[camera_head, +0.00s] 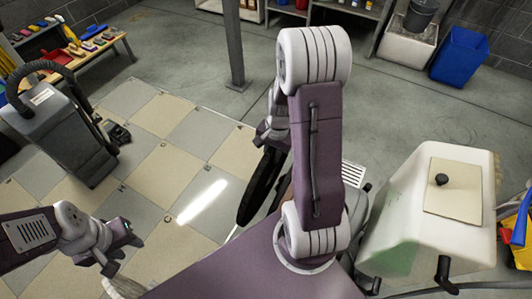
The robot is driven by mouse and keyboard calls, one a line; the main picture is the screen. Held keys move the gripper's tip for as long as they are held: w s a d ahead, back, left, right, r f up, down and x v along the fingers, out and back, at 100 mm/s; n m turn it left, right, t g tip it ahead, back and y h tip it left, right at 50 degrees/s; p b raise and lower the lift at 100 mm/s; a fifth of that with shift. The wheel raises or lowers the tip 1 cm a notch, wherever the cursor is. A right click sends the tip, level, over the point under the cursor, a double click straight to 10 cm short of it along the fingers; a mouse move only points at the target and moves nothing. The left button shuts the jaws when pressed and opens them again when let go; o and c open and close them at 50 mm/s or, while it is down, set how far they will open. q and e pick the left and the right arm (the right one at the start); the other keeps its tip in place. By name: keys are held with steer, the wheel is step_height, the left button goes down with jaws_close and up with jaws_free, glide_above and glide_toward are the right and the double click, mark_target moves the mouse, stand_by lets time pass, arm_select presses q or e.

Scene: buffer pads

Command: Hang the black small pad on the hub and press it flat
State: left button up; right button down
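A black round pad (259,188) shows nearly edge-on in the middle, steeply tilted, left of my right arm's big upper link. My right wrist (273,130) is just above the pad's upper edge. The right gripper's fingers are hidden, so I cannot tell whether they hold the pad. My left gripper (124,254) is low at the left, with its fingers apart and nothing seen between them. A pale fuzzy edge (126,288) shows just below it, mostly cut off. I cannot make out the hub; my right arm hides part of the middle.
A grey floor machine (68,135) with a black hose stands at the left. A white tank (430,225) with a beige panel stands at the right, near a grey part with a white grate (353,174). A blue bin (460,57) and a post (234,45) stand behind.

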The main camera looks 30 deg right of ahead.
steer(key=shift+s+d, duration=0.2)
steer(key=shift+s, duration=0.15)
steer(key=shift+s+d, duration=0.15)
steer(key=shift+s, duration=0.2)
steer(key=shift+s+d+f, duration=0.1)
steer(key=shift+s+d, duration=0.25)
steer(key=shift+s, duration=0.35)
stand_by(0.6)
